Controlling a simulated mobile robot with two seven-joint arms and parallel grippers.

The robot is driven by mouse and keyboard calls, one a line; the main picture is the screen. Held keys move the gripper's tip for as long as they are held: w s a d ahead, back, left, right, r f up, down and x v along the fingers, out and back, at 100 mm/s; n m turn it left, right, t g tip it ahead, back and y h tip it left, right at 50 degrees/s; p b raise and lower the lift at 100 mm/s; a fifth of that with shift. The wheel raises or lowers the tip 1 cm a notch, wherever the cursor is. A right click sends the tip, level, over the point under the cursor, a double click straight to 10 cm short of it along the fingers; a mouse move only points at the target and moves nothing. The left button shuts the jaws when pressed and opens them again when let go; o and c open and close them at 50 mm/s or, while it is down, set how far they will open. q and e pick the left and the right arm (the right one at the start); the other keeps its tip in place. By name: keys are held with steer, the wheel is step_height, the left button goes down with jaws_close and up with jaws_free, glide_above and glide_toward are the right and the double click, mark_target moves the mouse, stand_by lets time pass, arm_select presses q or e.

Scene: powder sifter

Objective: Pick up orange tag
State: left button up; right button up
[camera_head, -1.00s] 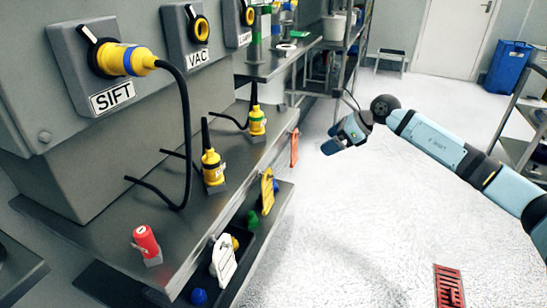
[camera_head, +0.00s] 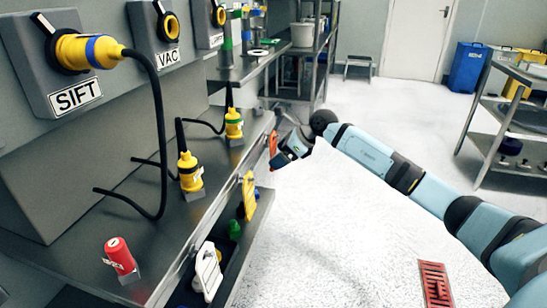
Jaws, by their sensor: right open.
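The orange tag (camera_head: 272,143) hangs on the front edge of the steel bench, at its far end. My right gripper (camera_head: 281,159) is open right at the tag, its arm coming in from the right. The gripper overlaps the tag's lower part and hides some of it. I cannot tell whether the tag is between the fingers or touched by them. My left gripper is not in view.
Yellow plugs (camera_head: 189,172) and a red padlock-like cylinder (camera_head: 120,256) stand on the bench.

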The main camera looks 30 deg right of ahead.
steer(key=b+x, duration=0.1)
steer(key=x, duration=0.2)
steer(key=shift+w+f, duration=0.1)
steer(key=shift+f, duration=0.05)
steer(key=shift+w+a+f, duration=0.15)
steer(key=shift+w+f, duration=0.05)
steer(key=shift+w, duration=0.05)
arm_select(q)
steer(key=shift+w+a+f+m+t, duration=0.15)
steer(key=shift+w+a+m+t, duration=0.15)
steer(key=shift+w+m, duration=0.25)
arm_select(e)
steer(key=c, duration=1)
steer(key=shift+r, duration=0.2)
